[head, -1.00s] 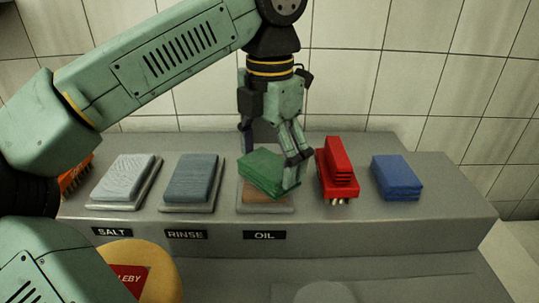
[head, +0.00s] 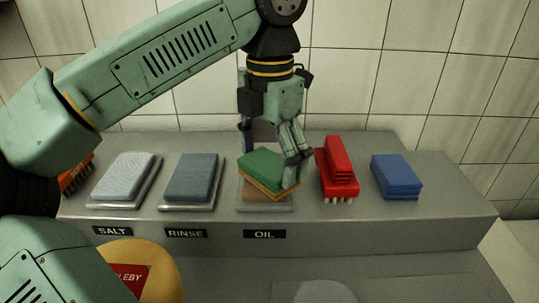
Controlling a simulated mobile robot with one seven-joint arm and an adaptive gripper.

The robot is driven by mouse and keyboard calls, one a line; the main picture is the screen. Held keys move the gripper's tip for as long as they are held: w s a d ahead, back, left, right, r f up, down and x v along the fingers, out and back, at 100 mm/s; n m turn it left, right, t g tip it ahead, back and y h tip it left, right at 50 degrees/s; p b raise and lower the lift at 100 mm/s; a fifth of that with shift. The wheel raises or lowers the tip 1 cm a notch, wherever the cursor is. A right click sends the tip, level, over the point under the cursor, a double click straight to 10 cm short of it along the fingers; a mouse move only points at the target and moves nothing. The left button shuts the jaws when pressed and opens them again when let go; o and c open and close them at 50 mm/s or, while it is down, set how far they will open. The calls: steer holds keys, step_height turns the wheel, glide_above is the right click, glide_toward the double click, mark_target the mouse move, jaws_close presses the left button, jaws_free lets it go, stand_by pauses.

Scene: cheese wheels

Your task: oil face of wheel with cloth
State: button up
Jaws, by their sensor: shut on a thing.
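My gripper (head: 270,150) is shut on a folded green cloth (head: 267,167), one finger showing at its right side. The cloth is slightly tilted, and its lower layer is amber-yellow. It is over the brown pad in the tray labelled OIL (head: 266,208); I cannot tell whether the two touch. The yellow cheese wheel (head: 162,262), with a red label ending in "LEBY", is at the lower left. My arm hides part of it.
Pads in the SALT tray (head: 125,178) and RINSE tray (head: 192,180) lie left of OIL. A red brush (head: 338,170) and a folded blue cloth (head: 397,177) lie right. An orange item (head: 76,177) is partly hidden at far left. A tiled wall stands behind.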

mark_target(269, 163)
step_height(269, 163, up, 7)
steer(key=p, duration=0.6)
steer(key=shift+s+f, duration=0.1)
stand_by(0.6)
